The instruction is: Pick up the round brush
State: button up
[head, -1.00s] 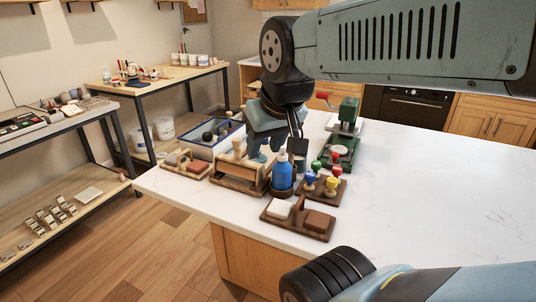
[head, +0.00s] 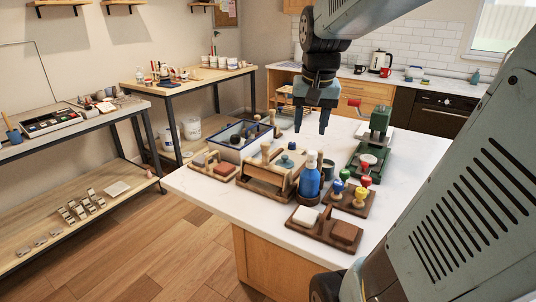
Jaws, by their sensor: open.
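My gripper (head: 311,125) is open with its fingers pointing down. It hangs in the air above and behind the group of tools on the white counter, with nothing visible between its fingers. I cannot tell for sure which item is the round brush. Below the gripper, a wooden rack (head: 262,185) has upright wooden pieces at its ends. A small teal knobbed item (head: 286,163) shows at the rack, and a blue bottle (head: 310,183) stands at its right end.
A blue-rimmed tray (head: 232,150) lies behind the rack. Wooden holders with colour-topped stamps (head: 349,197) and blocks (head: 325,229) stand in front at right. A green press (head: 378,125) stands farther back. The counter's right part is partly hidden by my arm.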

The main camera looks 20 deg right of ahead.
aim_at(319, 162)
jog(key=w+d+f+m, duration=0.1)
jog(key=w+d, duration=0.1)
jog(key=d, duration=0.1)
jog(key=w+d+f+m+g, duration=0.1)
jog(key=w+d, duration=0.1)
jog(key=d, duration=0.1)
jog(key=w+d+f+m+g, duration=0.1)
jog(key=w+d, duration=0.1)
jog(key=d, duration=0.1)
jog(key=shift+w+f+m+y, duration=0.25)
jog(key=shift+w+m+y, duration=0.05)
jog(key=shift+m, duration=0.1)
notch_tip(319, 162, down, 8)
jog(key=f, duration=0.4)
jog(key=shift+w+a+f, duration=0.1)
jog(key=shift+w+f, duration=0.3)
jog(key=shift+f, duration=0.4)
jog(key=c, duration=0.9)
jog(key=shift+r, duration=0.1)
notch_tip(319, 162, up, 17)
jog(key=shift+f, duration=0.1)
